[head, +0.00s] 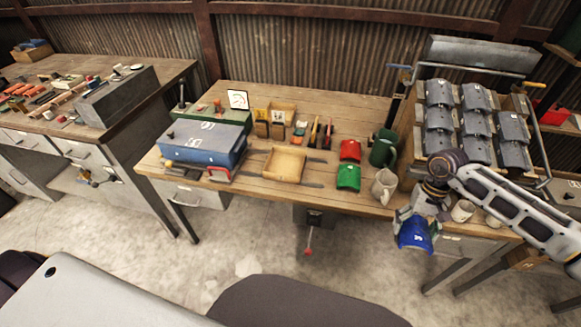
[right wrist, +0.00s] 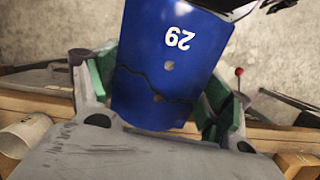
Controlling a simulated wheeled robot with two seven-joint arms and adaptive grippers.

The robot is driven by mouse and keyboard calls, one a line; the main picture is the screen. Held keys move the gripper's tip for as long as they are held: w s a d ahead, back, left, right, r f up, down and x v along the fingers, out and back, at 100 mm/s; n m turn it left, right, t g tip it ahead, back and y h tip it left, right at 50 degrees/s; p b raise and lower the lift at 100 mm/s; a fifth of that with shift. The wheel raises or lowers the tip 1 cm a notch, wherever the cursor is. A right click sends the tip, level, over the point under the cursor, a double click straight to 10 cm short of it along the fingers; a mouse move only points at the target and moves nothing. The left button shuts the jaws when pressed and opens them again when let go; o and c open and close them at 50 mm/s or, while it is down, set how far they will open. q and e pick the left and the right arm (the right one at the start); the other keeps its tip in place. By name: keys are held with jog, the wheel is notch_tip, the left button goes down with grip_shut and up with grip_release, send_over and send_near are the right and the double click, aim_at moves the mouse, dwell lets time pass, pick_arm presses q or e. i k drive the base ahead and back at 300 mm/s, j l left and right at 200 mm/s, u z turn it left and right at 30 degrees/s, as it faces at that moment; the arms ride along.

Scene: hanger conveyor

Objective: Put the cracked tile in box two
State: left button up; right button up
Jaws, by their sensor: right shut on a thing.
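The cracked tile (right wrist: 165,60) is a curved blue tile with a white number 29 and a dark jagged crack across it. My right gripper (head: 416,219) is shut on this blue tile (head: 415,235), holding it in the air in front of the workbench's front edge, at right. In the right wrist view, the green-padded fingers (right wrist: 160,95) grip it on both sides. I cannot read which one is box two. My left gripper is not in view.
A red tile (head: 350,150) and a green tile (head: 348,177) lie right of the shallow box. Mugs (head: 384,186) stand near the front edge. A rack of grey tiles (head: 470,120) stands at right.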

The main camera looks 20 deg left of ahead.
aim_at(286, 167)
jog(key=k+j, duration=0.1)
jog(key=j, duration=0.6)
jog(key=k+j, duration=0.1)
jog(key=j, duration=0.6)
jog(key=k+j, duration=0.1)
jog(key=j, duration=0.6)
jog(key=k+j, duration=0.1)
jog(key=j, duration=0.65)
jog(key=i, duration=0.95)
